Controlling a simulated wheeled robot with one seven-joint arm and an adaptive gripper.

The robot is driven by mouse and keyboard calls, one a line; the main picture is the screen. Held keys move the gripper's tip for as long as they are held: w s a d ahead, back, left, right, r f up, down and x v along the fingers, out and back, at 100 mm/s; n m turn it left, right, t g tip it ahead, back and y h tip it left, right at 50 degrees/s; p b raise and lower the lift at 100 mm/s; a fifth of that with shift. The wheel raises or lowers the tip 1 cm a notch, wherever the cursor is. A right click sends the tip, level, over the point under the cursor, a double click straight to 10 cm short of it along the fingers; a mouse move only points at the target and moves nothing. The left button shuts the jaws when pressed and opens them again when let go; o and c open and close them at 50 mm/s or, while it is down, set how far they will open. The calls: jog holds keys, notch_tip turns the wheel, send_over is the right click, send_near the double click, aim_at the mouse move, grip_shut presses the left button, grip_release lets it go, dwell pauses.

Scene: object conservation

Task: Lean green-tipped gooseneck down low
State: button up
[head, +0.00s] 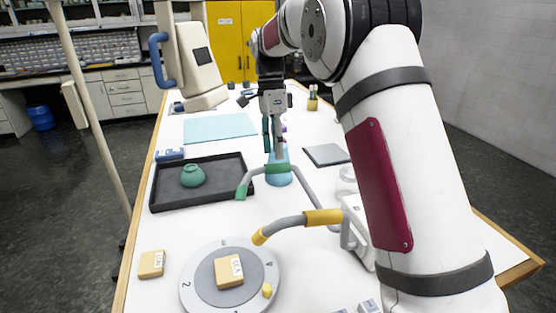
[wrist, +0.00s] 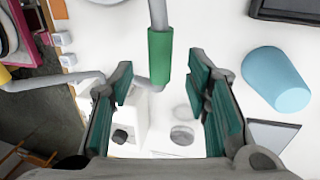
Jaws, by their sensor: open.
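The green-tipped gooseneck is a bent grey arm with a green sleeve (head: 278,169) and a green tip (head: 241,192). In the head view it arches over the middle of the table, tip bent down to the left. My gripper (head: 272,152) points down just above the sleeve. In the wrist view the fingers of my gripper (wrist: 163,95) are open and apart. The green sleeve (wrist: 160,56) shows between and beyond them, with no visible contact. The yellow-tipped gooseneck (head: 300,221) stands nearer, and its yellow end (wrist: 5,75) shows at the left edge of the wrist view.
A blue cup-like object (head: 279,180) stands right behind the green gooseneck. A black tray (head: 165,198) holding a green pot (head: 193,175) lies left. A round dial plate (head: 200,290) with a tan block (head: 229,271) is in front. The white gooseneck base (head: 357,225) is right, partly hidden by my arm.

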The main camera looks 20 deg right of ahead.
jog(key=shift+p+x, duration=0.6)
jog(key=shift+x, duration=1.75)
grip_shut()
